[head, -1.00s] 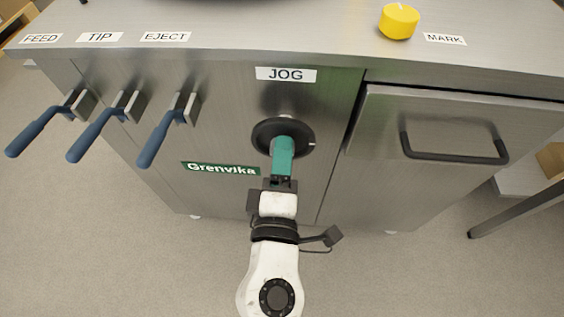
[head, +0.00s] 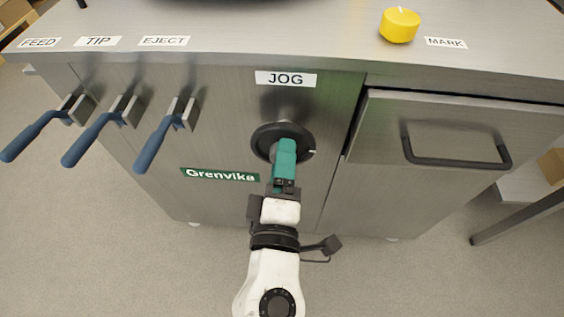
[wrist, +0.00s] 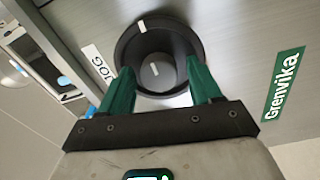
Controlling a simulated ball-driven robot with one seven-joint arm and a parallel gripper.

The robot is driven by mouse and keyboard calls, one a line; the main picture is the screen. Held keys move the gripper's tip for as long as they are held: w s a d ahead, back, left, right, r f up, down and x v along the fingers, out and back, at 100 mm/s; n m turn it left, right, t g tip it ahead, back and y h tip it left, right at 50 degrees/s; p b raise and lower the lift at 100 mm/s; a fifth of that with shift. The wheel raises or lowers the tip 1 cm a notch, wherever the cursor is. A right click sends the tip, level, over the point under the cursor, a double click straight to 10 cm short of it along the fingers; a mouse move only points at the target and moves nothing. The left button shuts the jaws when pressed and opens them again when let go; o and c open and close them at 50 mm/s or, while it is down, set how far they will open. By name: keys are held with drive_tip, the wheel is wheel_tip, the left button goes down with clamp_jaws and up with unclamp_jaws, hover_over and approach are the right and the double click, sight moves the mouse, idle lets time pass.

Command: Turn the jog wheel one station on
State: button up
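The jog wheel (head: 264,135) is a round black wheel on the front steel panel, below the JOG label (head: 286,79). A white mark shows at its right edge in the head view. The wrist view shows the wheel (wrist: 125,45) face on, with a grey hub and the white mark at the top. My gripper (head: 285,147) has green fingers and reaches up in front of the wheel, hiding part of it. In the wrist view my gripper (wrist: 160,66) has its fingers spread, with the hub between the tips. A gap shows on both sides; contact with the rim cannot be told.
Several blue-handled levers (head: 100,135) stick out to the left, under FEED, TIP and EJECT labels. A drawer or door with a black handle (head: 455,163) is on the right. A yellow knob (head: 400,26) stands on top by the MARK label. The floor before the panel is clear.

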drive_tip(key=shift+o, duration=0.3)
drive_tip(key=shift+s, duration=0.1)
drive_tip(key=s+p, duration=0.1)
drive_tip(key=s, duration=0.9)
drive_tip(key=shift+s+a, duration=0.2)
drive_tip(key=shift+s, duration=0.1)
drive_tip(key=shift+f, duration=0.1)
drive_tip(key=w+d+f+m+g+h, duration=0.25)
drive_tip(key=d+f+m+g, duration=0.2)
drive_tip(key=d, duration=0.45)
drive_tip(key=w+d+f+m+g+h, duration=0.1)
drive_tip(key=d+f+m+g+h, duration=0.25)
drive_tip(key=d+f, duration=0.45)
drive_tip(key=s+d+f+m+g+y, duration=0.6)
drive_tip(key=s+d+f+m+g, duration=0.3)
drive_tip(key=s+d, duration=0.3)
wheel_tip(320, 180, up, 27)
drive_tip(key=s+p, duration=0.1)
drive_tip(key=p, duration=2.7)
drive_tip(key=shift+n, duration=0.4)
